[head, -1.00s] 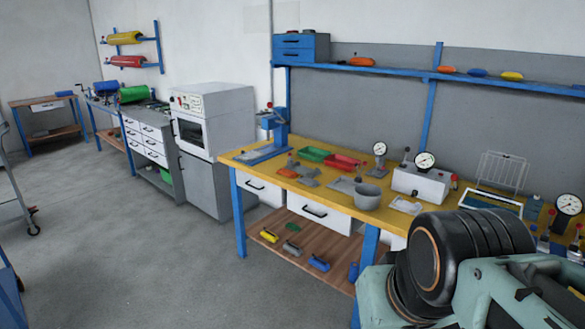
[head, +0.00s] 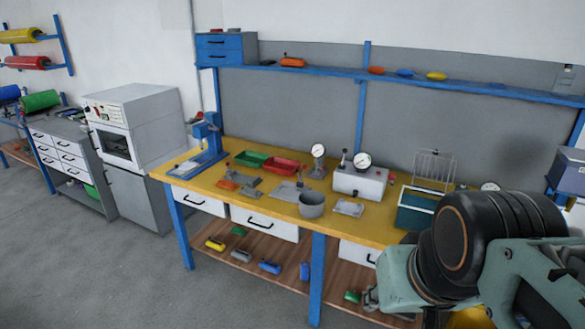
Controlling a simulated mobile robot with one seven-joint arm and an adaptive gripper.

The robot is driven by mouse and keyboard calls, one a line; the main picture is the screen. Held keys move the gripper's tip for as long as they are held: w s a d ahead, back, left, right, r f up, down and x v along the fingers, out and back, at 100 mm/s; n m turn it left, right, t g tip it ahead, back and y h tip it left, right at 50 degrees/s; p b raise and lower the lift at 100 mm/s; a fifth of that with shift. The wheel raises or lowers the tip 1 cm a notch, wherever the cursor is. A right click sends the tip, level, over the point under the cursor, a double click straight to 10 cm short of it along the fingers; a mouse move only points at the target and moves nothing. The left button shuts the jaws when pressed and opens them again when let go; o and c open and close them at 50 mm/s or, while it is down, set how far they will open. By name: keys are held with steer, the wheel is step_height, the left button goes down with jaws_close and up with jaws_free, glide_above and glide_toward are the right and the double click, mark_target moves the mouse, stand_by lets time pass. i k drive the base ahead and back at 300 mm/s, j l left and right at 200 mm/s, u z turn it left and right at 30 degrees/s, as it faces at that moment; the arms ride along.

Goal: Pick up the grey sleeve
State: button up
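A small grey piece (head: 241,255) lies on the wooden lower shelf under the yellow bench, between a yellow piece (head: 215,243) and a blue piece (head: 270,267). It is small in the head view, and I cannot tell for sure that it is the sleeve. A grey, open-topped round pot (head: 311,204) stands on the bench top near its front edge. My arm fills the lower right of the head view and covers part of the bench. My gripper itself does not show.
The yellow bench top (head: 265,214) carries a green tray (head: 251,159), a red tray (head: 281,167), gauges and a blue press (head: 207,140). White drawers (head: 264,223) hang above the lower shelf (head: 290,265). Blue bench legs (head: 317,280) stand in front. The grey floor at left is clear.

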mark_target(247, 191)
steer(key=i+j+z, duration=0.5)
steer(key=i+j, duration=0.15)
steer(key=i+j+z, duration=0.1)
steer(key=j, duration=0.3)
steer(key=i+j+z, duration=0.1)
steer(key=i+j, duration=0.2)
steer(key=j, duration=0.2)
steer(key=i+j, duration=0.2)
steer(key=j, duration=0.2)
steer(key=i+j, duration=0.2)
steer(key=j, duration=0.15)
steer(key=i+j+z, duration=0.1)
steer(key=j, duration=0.3)
steer(key=i+j+z, duration=0.15)
steer(key=i+j+u, duration=0.2)
steer(key=k+j, duration=0.05)
steer(key=j, duration=0.05)
